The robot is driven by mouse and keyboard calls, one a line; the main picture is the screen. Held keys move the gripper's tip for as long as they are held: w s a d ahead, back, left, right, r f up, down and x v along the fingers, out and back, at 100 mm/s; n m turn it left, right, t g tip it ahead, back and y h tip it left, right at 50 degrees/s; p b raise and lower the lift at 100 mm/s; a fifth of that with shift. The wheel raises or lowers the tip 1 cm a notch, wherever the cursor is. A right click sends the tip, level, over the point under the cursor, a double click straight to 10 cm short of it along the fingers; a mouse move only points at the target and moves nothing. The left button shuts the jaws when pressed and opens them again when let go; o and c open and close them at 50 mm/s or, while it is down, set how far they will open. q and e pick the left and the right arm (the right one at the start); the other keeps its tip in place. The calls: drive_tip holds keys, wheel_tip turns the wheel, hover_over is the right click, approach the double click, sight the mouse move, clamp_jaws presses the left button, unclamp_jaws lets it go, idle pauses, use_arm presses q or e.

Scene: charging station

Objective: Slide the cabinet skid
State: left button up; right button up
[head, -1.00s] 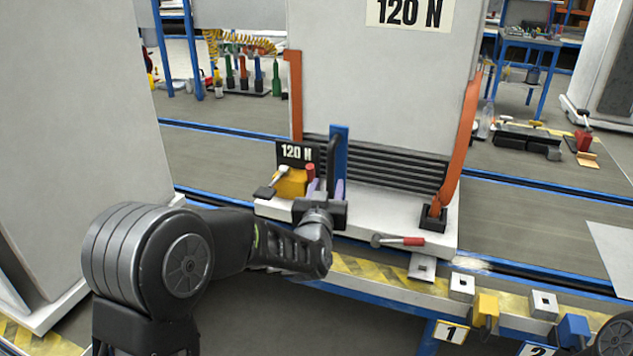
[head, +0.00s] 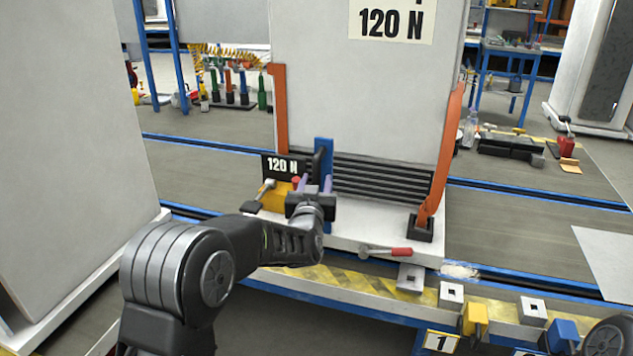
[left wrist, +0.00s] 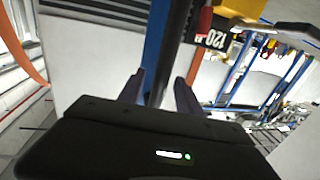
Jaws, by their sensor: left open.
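The grey cabinet (head: 355,90), labelled 120 N, stands on a white skid (head: 345,238) on the blue-edged track. A blue upright post (head: 325,155) with a black handle (head: 318,165) stands at the skid's front; the post also shows in the left wrist view (left wrist: 153,45). My left gripper (head: 312,186) is open in front of the post and handle. In the left wrist view its two purple-grey fingers (left wrist: 155,92) stand apart, with the dark handle bar (left wrist: 172,50) beyond and between them. Contact cannot be told. My right gripper is out of view.
A yellow block (head: 274,197) and a small black 120 N sign (head: 283,167) sit left of the handle. A red-handled tool (head: 388,251) lies on the skid's front edge. Another large cabinet (head: 70,130) stands close on the left. Numbered yellow and blue blocks line the front rail.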

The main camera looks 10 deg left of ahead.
use_arm(q)
drive_tip(key=shift+w+a, duration=0.1)
drive_tip(key=shift+w, duration=0.35)
drive_tip(key=shift+c, duration=0.2)
clamp_jaws()
idle(1.0)
